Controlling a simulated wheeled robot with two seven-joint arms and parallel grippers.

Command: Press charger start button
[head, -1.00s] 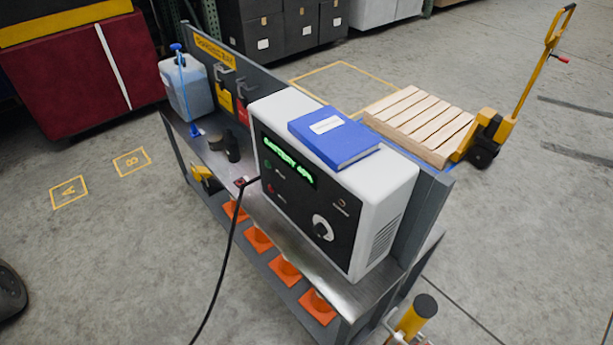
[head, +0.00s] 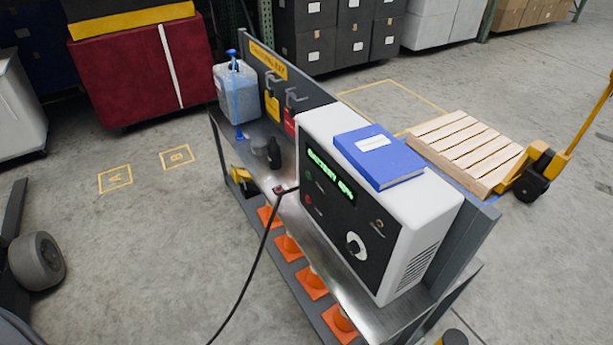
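The charger (head: 430,235) is a white box with a black front panel, standing on a grey metal bench. Its green display (head: 331,173) is lit; the text is too blurred to read surely. A green button (head: 309,175) sits left below the display, with a red button (head: 307,199) under it. A round white knob (head: 355,245) is at the panel's lower right. A blue book lies on top of the charger. Neither of my grippers is in view.
The bench (head: 405,312) also carries a blue-capped jug (head: 232,95) and dark canisters (head: 274,152). A black cable (head: 250,270) hangs from it to the floor. Orange cones (head: 312,283) stand on its lower shelf. A pallet (head: 468,150) is behind. Floor at left is mostly clear.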

